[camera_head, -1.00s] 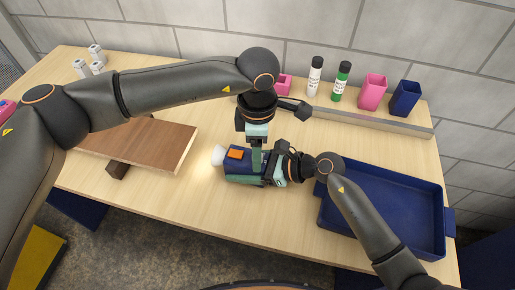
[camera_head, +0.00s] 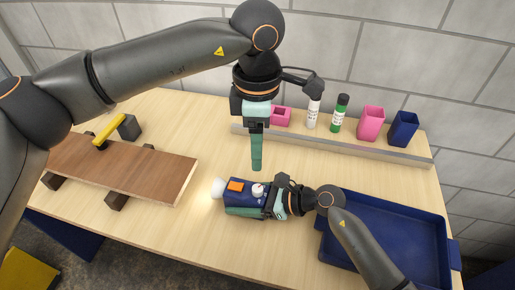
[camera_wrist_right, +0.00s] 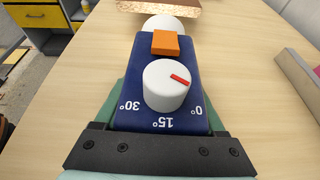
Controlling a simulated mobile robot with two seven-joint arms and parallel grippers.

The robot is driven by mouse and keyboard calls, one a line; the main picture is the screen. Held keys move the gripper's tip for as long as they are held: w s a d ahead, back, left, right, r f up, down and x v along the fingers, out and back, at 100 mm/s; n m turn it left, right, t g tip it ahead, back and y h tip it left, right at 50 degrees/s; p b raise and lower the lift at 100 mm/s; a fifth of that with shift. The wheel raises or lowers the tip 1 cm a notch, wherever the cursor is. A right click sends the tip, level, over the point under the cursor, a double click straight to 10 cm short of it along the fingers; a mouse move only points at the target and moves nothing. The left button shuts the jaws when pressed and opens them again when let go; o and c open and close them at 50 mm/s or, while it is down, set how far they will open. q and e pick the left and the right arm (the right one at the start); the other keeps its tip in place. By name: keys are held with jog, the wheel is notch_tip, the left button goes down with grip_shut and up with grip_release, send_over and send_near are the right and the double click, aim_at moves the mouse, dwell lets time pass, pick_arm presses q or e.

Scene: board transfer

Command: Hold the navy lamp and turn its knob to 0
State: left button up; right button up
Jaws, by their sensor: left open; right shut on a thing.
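The navy lamp (camera_head: 236,199) lies on the table with its white bulb (camera_head: 218,187) to the left and a glow beside it. It has an orange block (camera_head: 236,186) and a white knob (camera_head: 258,190) on top. In the right wrist view the knob (camera_wrist_right: 166,88) has a red mark pointing right and slightly down, on the side of the 0° label (camera_wrist_right: 196,111); 15° and 30° lie further round. My right gripper (camera_head: 262,203) is shut on the lamp's body. My left gripper (camera_head: 257,168) is open, seen edge-on, above and apart from the knob.
A wooden board (camera_head: 150,175) on dark blocks is at the left, with a yellow bar (camera_head: 109,129) behind it. A blue tray (camera_head: 449,225) is at the right. Bottles (camera_head: 341,114) and pink and blue cups (camera_head: 404,129) stand behind a grey rail (camera_head: 390,153).

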jog(key=o, duration=1.6)
jog(key=shift+c, duration=0.2)
